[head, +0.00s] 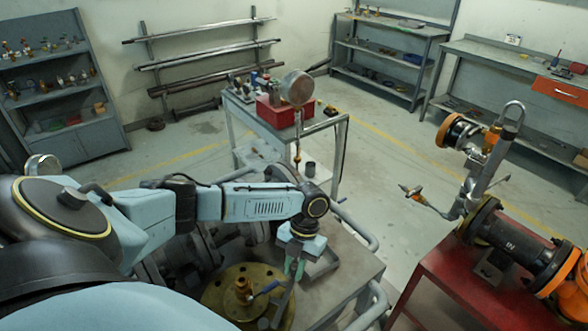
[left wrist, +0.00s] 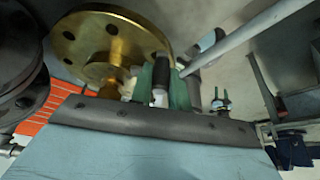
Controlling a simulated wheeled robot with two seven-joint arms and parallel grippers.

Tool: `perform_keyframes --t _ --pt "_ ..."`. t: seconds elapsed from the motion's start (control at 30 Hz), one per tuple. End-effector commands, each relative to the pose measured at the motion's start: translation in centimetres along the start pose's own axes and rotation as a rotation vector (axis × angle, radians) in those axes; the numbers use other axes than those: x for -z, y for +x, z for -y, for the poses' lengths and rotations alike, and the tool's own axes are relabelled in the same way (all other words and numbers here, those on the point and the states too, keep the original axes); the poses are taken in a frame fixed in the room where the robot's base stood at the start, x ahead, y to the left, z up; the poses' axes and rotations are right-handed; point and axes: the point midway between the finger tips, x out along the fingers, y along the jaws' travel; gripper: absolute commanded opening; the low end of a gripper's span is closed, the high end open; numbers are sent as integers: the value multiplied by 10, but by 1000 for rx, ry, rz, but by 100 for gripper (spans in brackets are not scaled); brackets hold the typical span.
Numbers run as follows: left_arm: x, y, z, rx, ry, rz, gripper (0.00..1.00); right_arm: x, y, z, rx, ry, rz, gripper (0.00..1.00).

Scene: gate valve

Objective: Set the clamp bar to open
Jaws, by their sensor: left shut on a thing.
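My left gripper (head: 295,268) reaches down over the bench, beside the brass flange (head: 222,301). Its green fingers (left wrist: 161,88) are shut on a dark, rounded bar end in the left wrist view, which I take to be the clamp bar (left wrist: 160,68). In the head view a grey bar (head: 282,304) runs down from the fingers towards the front edge, right of the flange. The brass flange (left wrist: 105,40) also shows behind the fingers in the left wrist view. The far end of the bar is hard to make out. My right gripper is in neither view.
A grey tube rail (head: 357,232) edges the bench. A red bench (head: 440,291) with a pipe assembly is at right. A trolley (head: 335,130) with a red box (head: 277,113) stands behind.

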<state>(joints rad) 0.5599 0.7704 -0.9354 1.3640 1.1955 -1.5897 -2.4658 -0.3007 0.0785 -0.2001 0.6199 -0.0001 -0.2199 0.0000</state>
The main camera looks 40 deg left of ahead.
Motion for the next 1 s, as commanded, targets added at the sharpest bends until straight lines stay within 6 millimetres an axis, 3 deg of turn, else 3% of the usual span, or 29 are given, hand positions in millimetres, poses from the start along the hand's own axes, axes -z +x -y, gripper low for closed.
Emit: perform_keyframes --t 0.2,0.23,0.4,0.77,1.0 --pt "1 0 2 4 1 -2 0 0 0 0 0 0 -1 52" --pt "1 0 2 4 1 -2 20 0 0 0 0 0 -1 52" --pt "0 0 1 3 1 -1 40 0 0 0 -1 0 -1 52" --pt "0 -7 1 2 1 1 40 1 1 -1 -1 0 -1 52" --pt "-1 -51 1 3 1 4 40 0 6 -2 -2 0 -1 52"
